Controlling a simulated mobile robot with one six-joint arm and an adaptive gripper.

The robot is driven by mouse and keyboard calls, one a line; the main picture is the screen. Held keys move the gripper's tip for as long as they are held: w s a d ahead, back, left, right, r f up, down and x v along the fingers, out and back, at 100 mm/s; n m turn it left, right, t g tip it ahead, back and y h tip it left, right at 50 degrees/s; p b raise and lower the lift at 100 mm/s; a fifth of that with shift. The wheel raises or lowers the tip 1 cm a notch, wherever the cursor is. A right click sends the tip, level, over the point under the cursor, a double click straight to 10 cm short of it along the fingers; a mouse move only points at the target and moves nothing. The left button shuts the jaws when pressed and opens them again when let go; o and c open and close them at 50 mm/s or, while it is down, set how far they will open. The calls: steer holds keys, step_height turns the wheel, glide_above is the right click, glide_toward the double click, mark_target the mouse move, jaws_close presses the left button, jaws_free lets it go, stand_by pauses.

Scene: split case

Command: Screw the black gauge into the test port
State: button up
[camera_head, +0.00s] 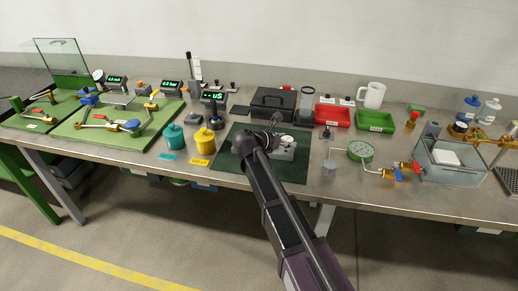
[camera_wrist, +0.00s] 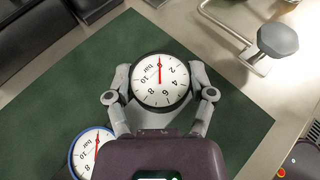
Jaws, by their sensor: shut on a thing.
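The black gauge (camera_wrist: 160,80), a white dial with a black rim and a red needle at 0, sits between the two grey fingers of my gripper (camera_wrist: 160,95) in the wrist view. The fingers press its sides and its face points at the wrist camera; its stem is hidden below. In the head view my gripper (camera_head: 270,137) is over the dark green mat (camera_head: 228,167), and the gauge is not clearly seen. A blue-rimmed gauge (camera_wrist: 93,152) shows at the lower left of the wrist view, partly cut off. I cannot tell which fitting is the test port.
Teal (camera_head: 175,136) and yellow (camera_head: 205,142) pots stand left of the mat. Green boards (camera_head: 95,138) lie left.

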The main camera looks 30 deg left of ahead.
mark_target(286, 139)
steer(key=shift+r+p, duration=0.9)
steer(key=shift+r, duration=0.15)
steer(key=shift+r, duration=0.15)
step_height(286, 139, up, 8)
steer(key=p, duration=0.8)
steer(key=shift+s+f, duration=0.1)
steer(key=shift+f, duration=0.15)
